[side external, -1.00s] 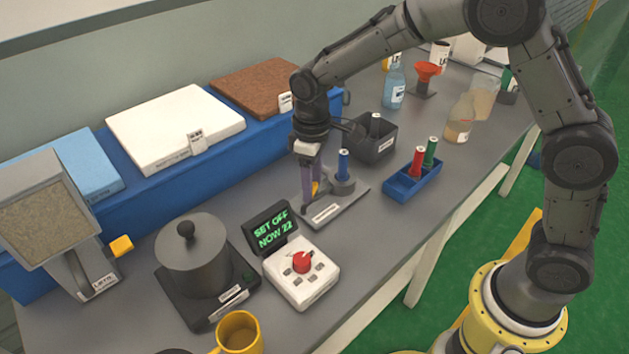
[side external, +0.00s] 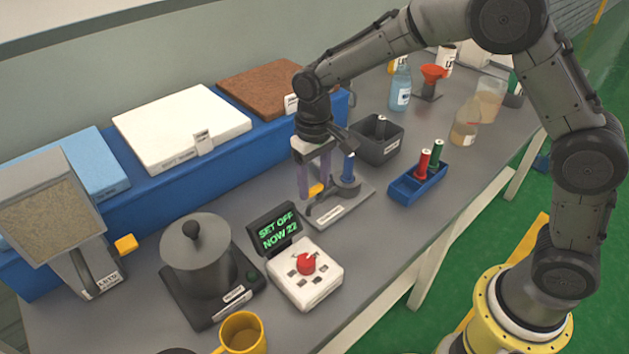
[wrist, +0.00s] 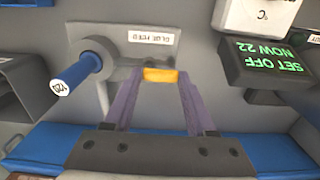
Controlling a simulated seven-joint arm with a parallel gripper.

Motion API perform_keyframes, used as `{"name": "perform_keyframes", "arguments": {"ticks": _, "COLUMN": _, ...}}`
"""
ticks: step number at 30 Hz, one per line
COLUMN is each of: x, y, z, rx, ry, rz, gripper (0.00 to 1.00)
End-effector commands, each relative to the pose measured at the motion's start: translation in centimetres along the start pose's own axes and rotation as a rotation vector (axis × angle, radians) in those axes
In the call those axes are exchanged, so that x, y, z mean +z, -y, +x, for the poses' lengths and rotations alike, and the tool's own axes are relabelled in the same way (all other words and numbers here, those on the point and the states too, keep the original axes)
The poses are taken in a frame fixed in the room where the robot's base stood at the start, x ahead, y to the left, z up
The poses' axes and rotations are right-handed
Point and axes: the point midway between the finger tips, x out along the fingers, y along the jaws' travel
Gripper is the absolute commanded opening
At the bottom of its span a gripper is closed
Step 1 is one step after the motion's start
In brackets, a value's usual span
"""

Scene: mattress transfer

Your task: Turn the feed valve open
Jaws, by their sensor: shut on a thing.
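The feed valve is on a grey stand (side external: 352,205) whose label reads GLUE FEED in the wrist view (wrist: 150,37). Its small yellow handle (side external: 316,190) sits low beside an upright blue cartridge (side external: 348,167). In the wrist view the yellow handle (wrist: 161,76) lies crosswise between the two purple fingertips. My gripper (side external: 313,194) points down over the stand and is shut on the handle. The blue cartridge, marked 120 (wrist: 76,74), stands to the left of the fingers in that view. The valve body under the handle is partly hidden by the fingers.
A controller with a red knob (side external: 306,263) and a display (side external: 274,230) reading SET OFF, NOW 22 stand in front. A lidded pot (side external: 198,262) is to the left. A dark bin (side external: 377,150) and a blue rack (side external: 417,187) with red and green cartridges are to the right.

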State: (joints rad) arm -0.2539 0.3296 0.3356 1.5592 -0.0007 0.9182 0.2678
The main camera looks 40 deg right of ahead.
Motion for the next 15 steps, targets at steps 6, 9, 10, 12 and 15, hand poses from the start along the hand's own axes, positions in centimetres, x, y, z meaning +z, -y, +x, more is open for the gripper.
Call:
{"name": "perform_keyframes", "arguments": {"ticks": 6, "x": -0.08, "y": 0.02, "z": -0.22, "rx": -0.002, "ry": -0.004, "rz": 0.005, "gripper": 0.01}}
{"name": "perform_keyframes", "arguments": {"ticks": 9, "x": -0.09, "y": 0.02, "z": -0.23, "rx": -0.002, "ry": -0.004, "rz": 0.005, "gripper": 0.58}}
{"name": "perform_keyframes", "arguments": {"ticks": 10, "x": -0.09, "y": 0.01, "z": -0.23, "rx": -0.002, "ry": -0.004, "rz": 0.005, "gripper": 0.63}}
{"name": "perform_keyframes", "arguments": {"ticks": 12, "x": -0.09, "y": 0.01, "z": -0.2, "rx": -0.002, "ry": -0.004, "rz": 0.004, "gripper": 0.76}}
{"name": "perform_keyframes", "arguments": {"ticks": 15, "x": -0.07, "y": 0.01, "z": -0.14, "rx": -0.002, "ry": -0.003, "rz": 0.003, "gripper": 0.86}}
